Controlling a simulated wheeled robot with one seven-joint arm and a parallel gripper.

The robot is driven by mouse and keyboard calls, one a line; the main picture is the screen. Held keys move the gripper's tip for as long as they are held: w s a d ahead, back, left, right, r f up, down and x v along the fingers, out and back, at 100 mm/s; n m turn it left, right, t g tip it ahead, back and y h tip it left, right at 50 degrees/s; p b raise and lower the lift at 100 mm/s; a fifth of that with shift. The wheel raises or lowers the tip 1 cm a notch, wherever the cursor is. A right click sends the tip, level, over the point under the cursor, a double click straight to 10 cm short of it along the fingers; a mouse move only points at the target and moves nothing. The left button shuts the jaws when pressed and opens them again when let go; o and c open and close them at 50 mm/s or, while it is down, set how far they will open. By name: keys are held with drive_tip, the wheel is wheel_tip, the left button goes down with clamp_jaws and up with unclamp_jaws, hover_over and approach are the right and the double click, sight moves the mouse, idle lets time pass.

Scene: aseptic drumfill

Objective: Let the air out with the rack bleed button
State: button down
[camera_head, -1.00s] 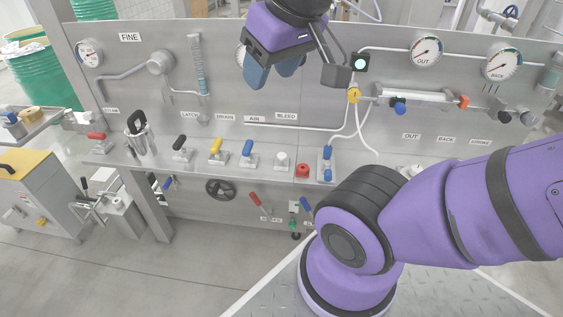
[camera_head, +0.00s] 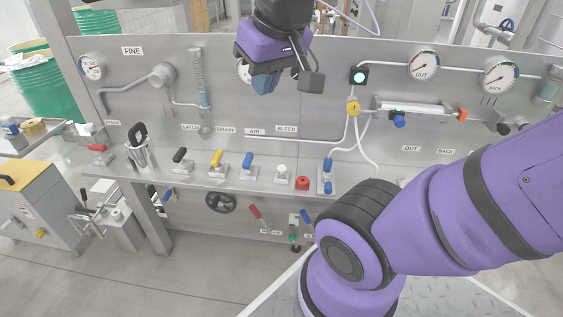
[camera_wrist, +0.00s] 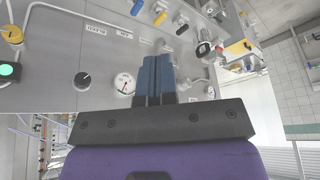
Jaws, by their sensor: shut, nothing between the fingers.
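The white bleed button (camera_head: 281,170) stands on the grey rack's ledge, in line with the BLEED label (camera_head: 286,128) on the panel above it. A red button (camera_head: 302,183) is just to its right, and the blue-handled AIR lever (camera_head: 248,162) is to its left. My gripper (camera_head: 265,86) is shut and empty, high in front of the panel, well above the button and apart from it. In the wrist view the shut blue fingers (camera_wrist: 153,62) point at the panel, with a dial gauge (camera_wrist: 124,84) beside them. I cannot make out the white button there.
A yellow lever (camera_head: 216,160) and a black lever (camera_head: 181,156) stand farther left on the ledge. A blue-handled valve (camera_head: 327,174) with a white hose is right of the red button. A green lamp (camera_head: 359,76) is lit on the panel. The space before the ledge is clear.

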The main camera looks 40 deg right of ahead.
drive_tip(key=w+d+f+m+g, duration=0.3)
drive_tip(key=w+d+f+m, duration=0.2)
drive_tip(key=w+d+f, duration=0.45)
drive_tip(key=m+g, duration=0.2)
drive_tip(key=m, duration=0.2)
hover_over(282, 167)
drive_tip(key=w, duration=0.1)
wheel_tip(282, 167, down, 12)
drive_tip(key=shift+d, duration=0.25)
drive_tip(key=f, duration=1.4)
drive_tip(key=shift+s+a, duration=0.15)
drive_tip(key=shift+s, duration=0.15)
drive_tip(key=shift+f, duration=0.85)
drive_tip(key=shift+s+a+y, duration=0.1)
drive_tip(key=shift+s+y, duration=0.05)
drive_tip(key=shift+y, duration=0.15)
idle(0.4)
